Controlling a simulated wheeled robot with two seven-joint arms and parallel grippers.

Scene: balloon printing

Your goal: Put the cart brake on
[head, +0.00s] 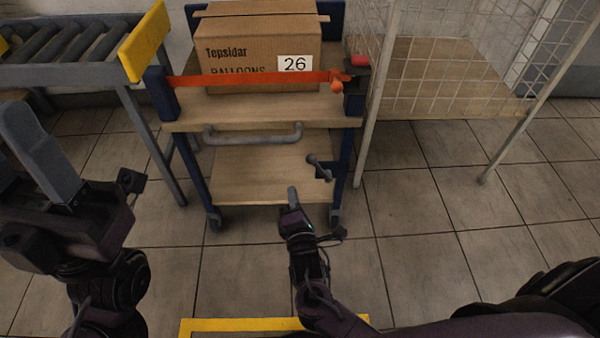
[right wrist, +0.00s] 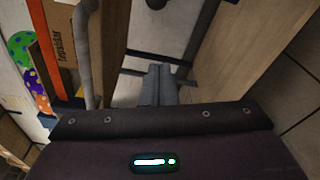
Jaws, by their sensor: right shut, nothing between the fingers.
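The cart (head: 265,119) stands ahead of me, with blue posts, two wooden shelves and a grey push handle (head: 253,134). A grey brake lever (head: 318,166) with a round knob is on its right front post, tilted up to the left. My right gripper (head: 292,192) is shut and empty, in front of the lower shelf, below and left of the lever, apart from it. Its fingers also show in the right wrist view (right wrist: 158,84); a dark knob (right wrist: 156,4) shows at the top there. My left gripper (head: 35,140) is at the left, away from the cart; its jaw opening is unclear.
A cardboard box (head: 260,45) marked 26 sits on the upper shelf behind an orange strap (head: 245,79). A roller conveyor (head: 70,45) stands left; a wire-mesh rack (head: 445,75) stands close on the right. A yellow bar (head: 270,324) lies low in front. Floor between is clear.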

